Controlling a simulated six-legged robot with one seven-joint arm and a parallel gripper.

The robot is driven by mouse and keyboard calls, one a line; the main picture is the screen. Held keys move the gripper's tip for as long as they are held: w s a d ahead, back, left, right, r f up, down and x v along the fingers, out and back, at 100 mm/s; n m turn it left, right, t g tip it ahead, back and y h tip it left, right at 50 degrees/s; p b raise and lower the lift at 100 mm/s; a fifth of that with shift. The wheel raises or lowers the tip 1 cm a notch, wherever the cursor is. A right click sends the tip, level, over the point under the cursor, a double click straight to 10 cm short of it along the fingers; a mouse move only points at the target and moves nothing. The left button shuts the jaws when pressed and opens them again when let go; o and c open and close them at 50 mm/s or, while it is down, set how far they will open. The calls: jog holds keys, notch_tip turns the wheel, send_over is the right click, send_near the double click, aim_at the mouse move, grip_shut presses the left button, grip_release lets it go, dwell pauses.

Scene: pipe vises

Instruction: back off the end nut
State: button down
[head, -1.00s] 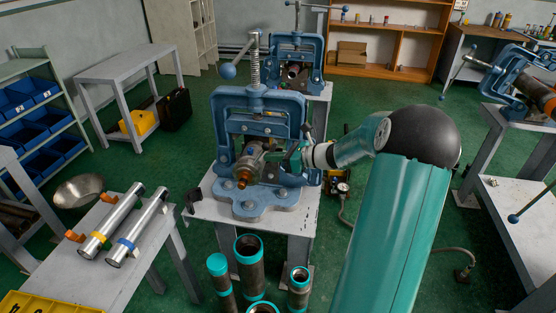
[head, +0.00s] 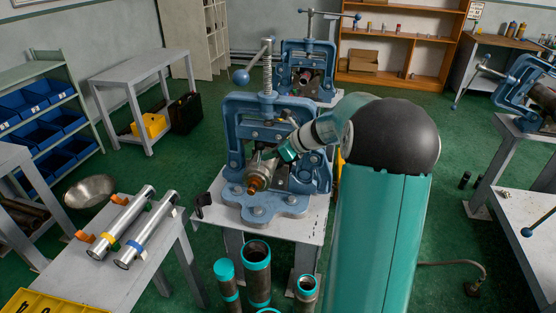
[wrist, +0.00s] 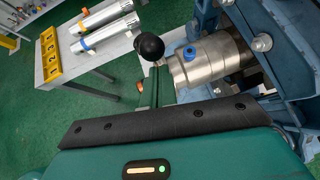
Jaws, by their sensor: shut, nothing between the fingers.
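The silver metal fitting (head: 263,168) is clamped in the blue vise (head: 268,110) on the middle stand. An orange-brown end nut (head: 257,184) sits on its near end, pointing down toward the front. My gripper (head: 278,157), teal, is shut and empty beside the upper right of the fitting. I cannot tell whether it touches it. In the wrist view the fitting (wrist: 205,60) shows large with a blue knob (wrist: 190,53) on it. A black ball (wrist: 149,46) shows just left of it. The end nut is not clear in that view.
A grey bench (head: 100,285) at left holds two silver tubes (head: 147,234) and a yellow tray (head: 45,302). Several teal-ended pipes (head: 257,272) stand on the floor in front of the vise stand. A second blue vise (head: 308,65) is behind. Green floor is open between the benches.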

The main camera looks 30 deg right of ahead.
aim_at(258, 146)
jog(key=shift+w+a+r+g+h, duration=0.25)
jog(key=shift+w+a+g+h, duration=0.25)
jog(key=shift+w+a, duration=0.1)
jog(key=shift+w+a+r+g+h, duration=0.25)
jog(key=shift+w+a+g+h, duration=0.15)
jog(key=shift+w+a+g, duration=0.15)
jog(key=shift+w+a+g+h, duration=0.4)
jog(key=shift+w+g, duration=0.05)
jog(key=shift+w, duration=0.1)
jog(key=shift+w+a, duration=0.25)
jog(key=shift+w, duration=0.1)
jog(key=shift+w+a, duration=0.35)
